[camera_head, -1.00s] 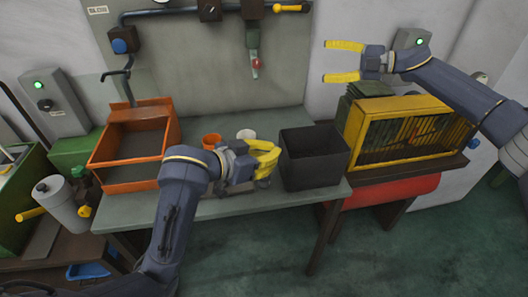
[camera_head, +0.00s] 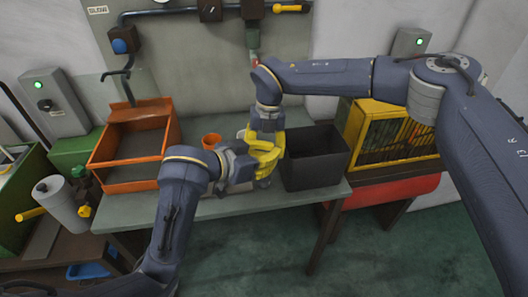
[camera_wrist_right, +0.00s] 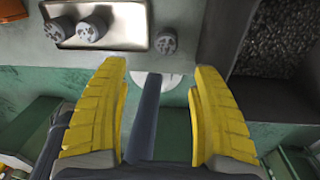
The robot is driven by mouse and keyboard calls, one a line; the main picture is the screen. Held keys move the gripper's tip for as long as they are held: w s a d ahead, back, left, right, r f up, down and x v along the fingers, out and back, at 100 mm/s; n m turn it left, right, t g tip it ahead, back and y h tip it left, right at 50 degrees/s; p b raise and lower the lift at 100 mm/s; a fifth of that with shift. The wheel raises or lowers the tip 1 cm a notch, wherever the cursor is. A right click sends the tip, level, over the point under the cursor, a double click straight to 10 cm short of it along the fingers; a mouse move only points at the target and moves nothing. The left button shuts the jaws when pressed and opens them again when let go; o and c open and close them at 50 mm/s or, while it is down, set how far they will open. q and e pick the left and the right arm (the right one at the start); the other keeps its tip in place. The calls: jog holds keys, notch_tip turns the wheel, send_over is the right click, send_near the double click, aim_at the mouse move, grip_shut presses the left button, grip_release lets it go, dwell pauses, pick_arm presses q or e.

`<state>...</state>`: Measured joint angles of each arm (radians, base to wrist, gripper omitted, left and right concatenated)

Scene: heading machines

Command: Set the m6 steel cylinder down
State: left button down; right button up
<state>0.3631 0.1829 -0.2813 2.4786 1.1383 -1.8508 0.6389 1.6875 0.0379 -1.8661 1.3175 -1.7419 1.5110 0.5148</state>
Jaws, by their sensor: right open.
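Several grey steel cylinders show in the right wrist view: two at the left of a shallow metal tray (camera_wrist_right: 128,38), one of them a cylinder (camera_wrist_right: 91,28) inside it, and another cylinder (camera_wrist_right: 166,41) at its right end. I cannot tell which is the m6. My right gripper (camera_wrist_right: 158,90) is open, with nothing clearly seen between its yellow fingers; in the head view it (camera_head: 272,158) points down left of the black bin. My left gripper (camera_head: 252,166) is low over the bench beside it.
The black bin (camera_head: 315,172) stands right of the grippers; its dark granular contents show in the right wrist view (camera_wrist_right: 262,45). An orange tray (camera_head: 130,186) and a small orange cup (camera_head: 211,141) are to the left. A yellow cage (camera_head: 365,130) stands at the right.

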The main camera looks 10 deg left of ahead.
aim_at(264, 180)
jog(key=shift+t+h, duration=0.3)
jog(key=shift+h, duration=0.1)
notch_tip(264, 180, down, 12)
jog(key=shift+f, duration=0.25)
dwell(0.3)
jog(key=shift+c, duration=0.4)
grip_shut()
pick_arm(q)
jog(key=c, duration=1.7)
grip_release()
